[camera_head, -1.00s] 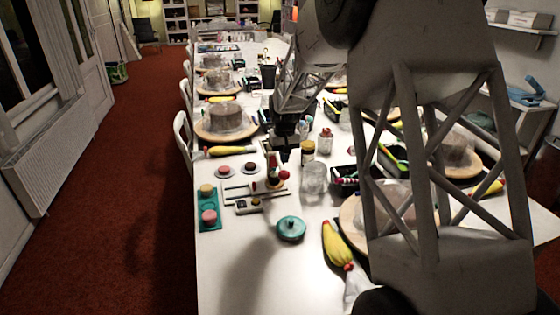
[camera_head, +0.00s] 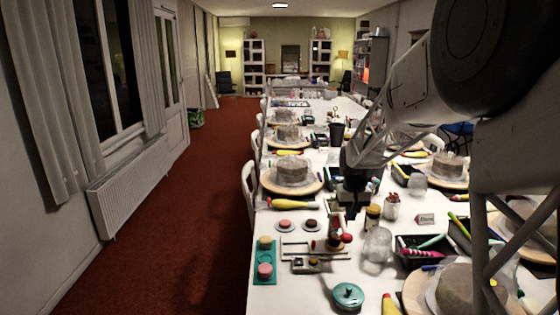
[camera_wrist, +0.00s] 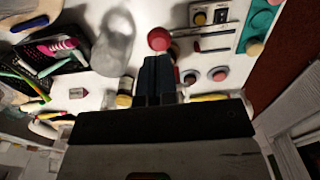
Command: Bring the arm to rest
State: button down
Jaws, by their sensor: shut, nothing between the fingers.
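My gripper (camera_head: 352,206) is shut and empty above the long white table. In the wrist view its dark fingers (camera_wrist: 156,78) are together, with a red ball-shaped top (camera_wrist: 159,39) just beyond the tips. In the head view the same red top (camera_head: 346,238) stands in the table area just below the gripper. My arm comes in from the right and hides part of the table's right side.
Close by stand a clear glass jar (camera_head: 377,246), a teal lidded pot (camera_head: 347,296), a teal tray (camera_head: 264,262) with small cakes, and a black tray (camera_head: 424,256). Cakes on turntables (camera_head: 291,180) line the table (camera_head: 300,291). The red floor at left is clear.

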jog(key=s+a+r, duration=0.2)
jog(key=s+r, duration=0.5)
jog(key=s, duration=0.6)
jog(key=s+a+t, duration=0.1)
jog(key=s, duration=1.5)
jog(key=s+a+r+t, duration=0.1)
jog(key=s+a, duration=0.1)
jog(key=s, duration=1.4)
jog(key=shift+a+r, duration=0.15)
jog(key=shift+a, duration=0.15)
